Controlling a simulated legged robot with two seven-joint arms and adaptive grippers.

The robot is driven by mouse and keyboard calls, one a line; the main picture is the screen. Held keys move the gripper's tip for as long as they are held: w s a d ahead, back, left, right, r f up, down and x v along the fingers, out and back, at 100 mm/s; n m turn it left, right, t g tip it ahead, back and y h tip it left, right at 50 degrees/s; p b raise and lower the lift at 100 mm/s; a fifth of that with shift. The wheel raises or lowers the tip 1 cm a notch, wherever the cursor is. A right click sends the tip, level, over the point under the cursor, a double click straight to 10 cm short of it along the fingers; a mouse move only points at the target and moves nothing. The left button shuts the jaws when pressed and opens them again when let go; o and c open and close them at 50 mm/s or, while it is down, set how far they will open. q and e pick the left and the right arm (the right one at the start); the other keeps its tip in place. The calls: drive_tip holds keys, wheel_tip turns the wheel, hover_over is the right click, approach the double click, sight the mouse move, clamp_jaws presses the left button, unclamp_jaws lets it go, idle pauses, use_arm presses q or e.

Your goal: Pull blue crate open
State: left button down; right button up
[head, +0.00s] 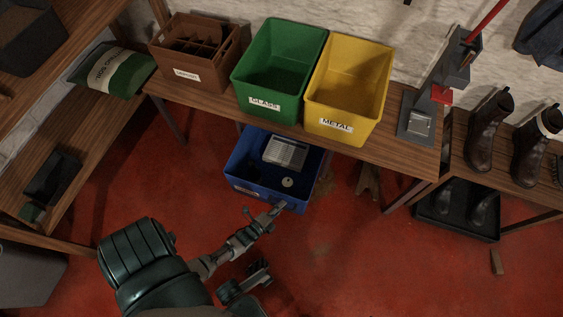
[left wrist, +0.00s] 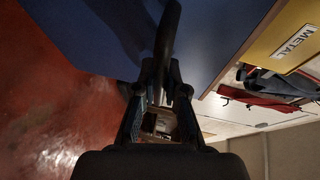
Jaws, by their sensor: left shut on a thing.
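The blue crate (head: 240,187) sits low under the wooden bench, its open top facing up and its front part out past the bench's front edge. A grey slatted thing (head: 286,152) and a small pale round thing (head: 287,182) lie in it. My left gripper (head: 276,209) is at the crate's front wall, toward its right corner, and is shut on the crate there. In the left wrist view, a dark curved bar stands between the fingers (left wrist: 167,88) against the crate's blue wall (left wrist: 215,35). The exact contact is dark.
A green glass bin (head: 265,106), a yellow metal bin (head: 340,122) and a brown divided crate (head: 190,75) stand on the bench (head: 400,153) above. Boots (head: 483,140) stand on a shelf at right. Red floor (head: 350,260) is clear in front.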

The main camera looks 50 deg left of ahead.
use_arm(q)
drive_tip(key=shift+s+d+f, duration=0.1)
drive_tip(key=shift+s+d, duration=0.35)
drive_tip(key=shift+s, duration=0.2)
drive_tip(key=shift+s+d+f, duration=0.1)
drive_tip(key=shift+s+d, duration=0.3)
drive_tip(key=shift+s, duration=0.25)
drive_tip(key=c, duration=1.5)
unclamp_jaws()
drive_tip(key=shift+w, duration=0.1)
drive_tip(key=v, duration=0.7)
drive_tip(key=shift+s, duration=0.25)
